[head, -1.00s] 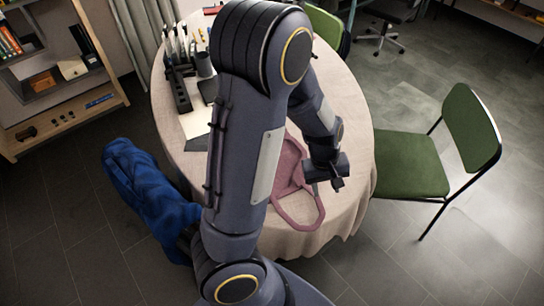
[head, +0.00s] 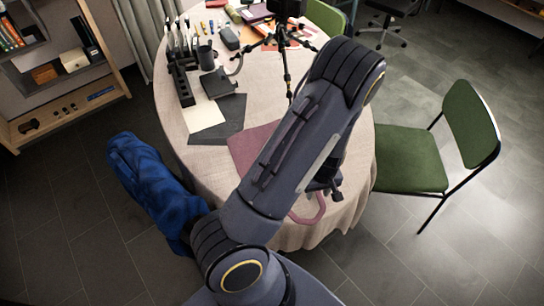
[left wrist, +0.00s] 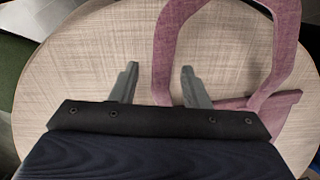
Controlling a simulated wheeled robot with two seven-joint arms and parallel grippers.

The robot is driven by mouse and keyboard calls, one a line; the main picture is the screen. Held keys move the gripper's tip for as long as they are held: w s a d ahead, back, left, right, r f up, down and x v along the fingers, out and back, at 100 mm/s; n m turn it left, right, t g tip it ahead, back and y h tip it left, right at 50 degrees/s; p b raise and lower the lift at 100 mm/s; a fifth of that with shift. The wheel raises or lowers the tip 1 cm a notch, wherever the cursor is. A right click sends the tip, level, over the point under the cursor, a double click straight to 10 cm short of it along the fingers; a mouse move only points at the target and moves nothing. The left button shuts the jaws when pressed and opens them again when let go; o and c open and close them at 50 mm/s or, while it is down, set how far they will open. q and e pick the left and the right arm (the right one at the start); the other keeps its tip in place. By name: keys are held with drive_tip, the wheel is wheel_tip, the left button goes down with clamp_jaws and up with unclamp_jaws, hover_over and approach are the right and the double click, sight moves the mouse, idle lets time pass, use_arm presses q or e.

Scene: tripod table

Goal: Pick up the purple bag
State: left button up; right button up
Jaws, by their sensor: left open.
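The purple bag (head: 250,146) lies on the round, cloth-covered table (head: 211,158). My left arm hides much of it in the head view. Its looped handle (head: 318,209) shows near the table's front edge. In the left wrist view the pinkish-purple handle (left wrist: 285,45) forms a wide loop on the cloth. My left gripper (head: 327,189) is open near the handle. In the left wrist view one strand of the handle appears between the open fingers (left wrist: 160,86), nearer the right finger. I cannot tell how far below the fingertips it is. My right gripper is not in view.
A black tripod (head: 283,45) stands on the table's far side. A black rack (head: 181,85), dark cup (head: 205,56) and papers (head: 205,116) lie at left. A green chair (head: 410,160) stands right, a blue fabric-covered thing (head: 150,175) left, and a shelf (head: 70,115) far left.

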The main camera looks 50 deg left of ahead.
use_arm(q)
clamp_jaws()
drive_tip(key=shift+r, duration=0.15)
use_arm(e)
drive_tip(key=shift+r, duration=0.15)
